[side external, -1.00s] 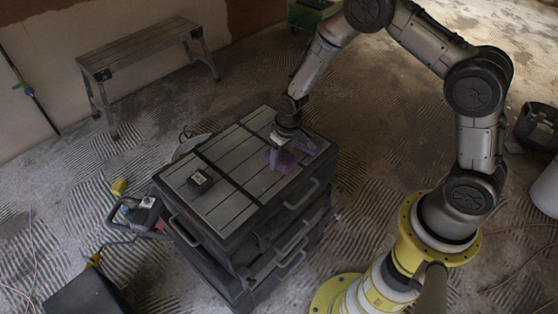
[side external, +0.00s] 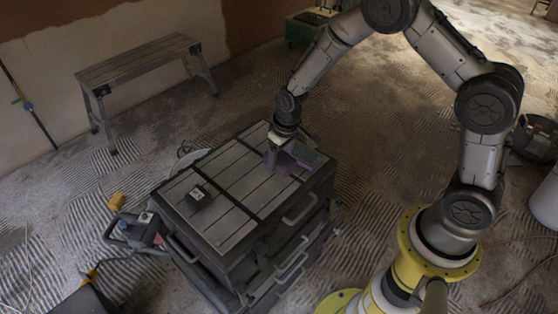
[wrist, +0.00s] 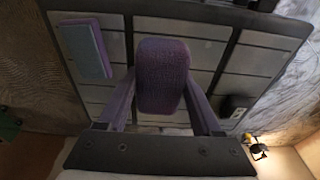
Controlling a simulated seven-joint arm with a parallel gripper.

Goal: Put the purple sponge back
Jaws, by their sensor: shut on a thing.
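The purple sponge (side external: 277,161) is held in my gripper (side external: 280,146) over the right part of the toolbox lid (side external: 215,226). In the wrist view the sponge (wrist: 162,72) sits between the two fingers of my gripper (wrist: 161,88), which are shut on its sides. A flat blue-grey slab with a purple edge (wrist: 85,50) lies on the lid, left of the sponge in the wrist view. It shows just right of the sponge in the side view (side external: 304,153). I cannot tell whether the sponge touches the lid.
A small dark box (side external: 198,196) sits on the lid's left part. Dark straps cross the lid. A grey work bench (side external: 140,62) stands behind, a power tool (side external: 138,227) and a yellow block (side external: 117,201) at left. Much of the lid's middle is bare.

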